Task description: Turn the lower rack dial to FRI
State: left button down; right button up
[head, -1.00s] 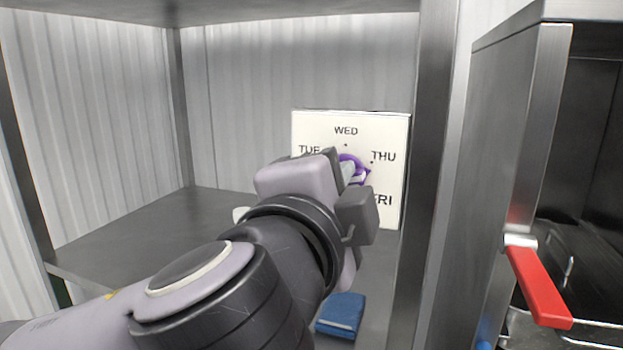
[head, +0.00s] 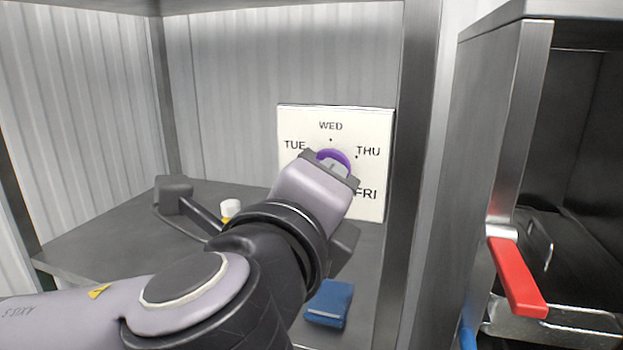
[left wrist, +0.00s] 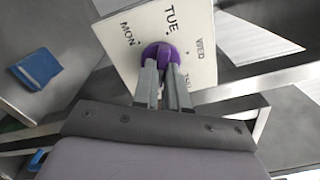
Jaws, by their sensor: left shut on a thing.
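The purple dial (head: 341,158) sits on a white plate (head: 375,120) marked TUE, WED, THU and FRI in the head view. In the left wrist view the dial (left wrist: 160,50) is on the same plate (left wrist: 118,45), where MON also shows and FRI is hidden. My left gripper (head: 333,168) is at the dial, and its two fingers (left wrist: 164,70) are shut on the knob. The gripper hides part of the dial in the head view, and I cannot tell which day it points to. My right gripper is not in view.
A blue block-like item (head: 329,303) lies on the metal shelf (head: 100,232) below the plate. A small white and yellow item (head: 230,210) stands behind my arm. A metal post (head: 413,150) and an open door with a red handle (head: 518,277) stand to the right.

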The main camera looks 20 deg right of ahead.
pick_arm(q)
jog(key=shift+m, duration=0.3)
jog(key=c, duration=1.2)
grip_release()
jog(key=shift+o, duration=0.2)
jog(key=b+v, duration=0.1)
jog(key=v, duration=0.6)
jog(key=shift+b, duration=0.35)
jog(key=shift+s, duration=0.1)
